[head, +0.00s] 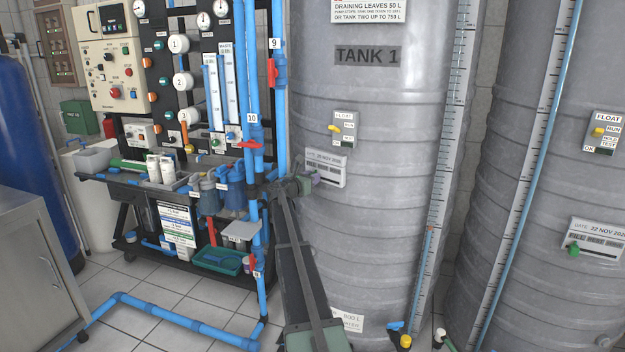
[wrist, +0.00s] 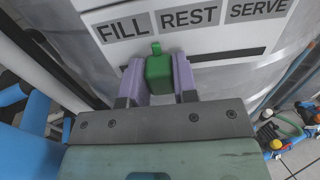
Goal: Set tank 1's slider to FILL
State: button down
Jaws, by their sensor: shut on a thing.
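Tank 1 (head: 365,110) is the grey ribbed tank in the middle of the head view. Its white slider plate (head: 333,174) is partly covered by my gripper (head: 306,184). In the wrist view my gripper (wrist: 160,82) has its purple fingers on both sides of the green slider knob (wrist: 158,72), shut on it. The knob's tip points up between the FILL label (wrist: 123,28) and the REST label (wrist: 188,18). The SERVE label (wrist: 258,8) is farther right. The dark slot (wrist: 230,55) shows to the knob's right; its left part is hidden by knob and finger.
A float switch plate with a yellow lever (head: 334,128) is above the slider plate. Blue pipes (head: 279,90) stand close left of the tank. A second tank (head: 545,190) with its own green slider knob (head: 572,249) stands at right.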

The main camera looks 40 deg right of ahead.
jog(key=c, duration=0.9)
grip_release()
jog(key=a, duration=0.7)
jog(key=s+a, duration=0.1)
jog(key=a, duration=0.2)
jog(key=shift+a, duration=0.4)
